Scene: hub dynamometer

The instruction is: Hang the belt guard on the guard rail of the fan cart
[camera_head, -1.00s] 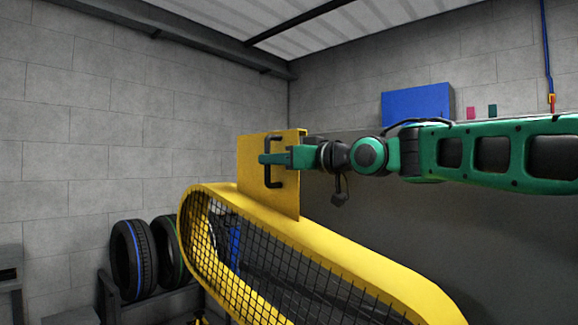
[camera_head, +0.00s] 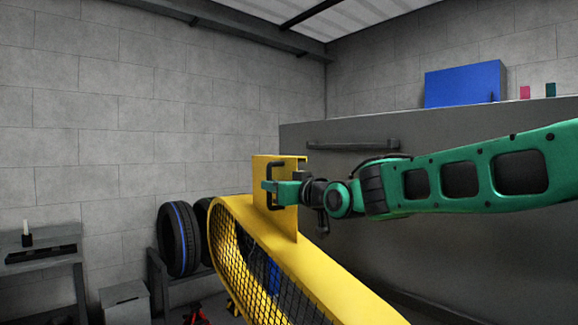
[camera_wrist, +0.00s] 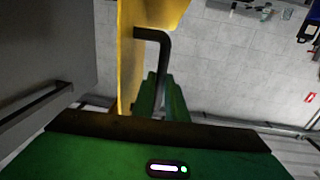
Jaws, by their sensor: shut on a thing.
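The yellow belt guard (camera_head: 330,275) has a mesh side and an upright yellow plate with a dark handle (camera_head: 272,184). My gripper (camera_head: 270,186) is shut on the handle and holds the guard up in front of me. In the wrist view my green fingers (camera_wrist: 160,98) are at the dark handle (camera_wrist: 163,60), beside the yellow plate (camera_wrist: 127,60). A dark horizontal bar (camera_head: 352,145) is on the grey panel behind my arm; I cannot tell if it is the fan cart's guard rail. The lower end of the guard is cut off by the picture.
A large grey panel (camera_head: 440,260) fills the right side close behind my arm. A blue box (camera_head: 464,84) stands on its top. Tyres (camera_head: 178,240) on a rack, a grey cabinet (camera_head: 125,304) and a bench (camera_head: 40,245) are at the left.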

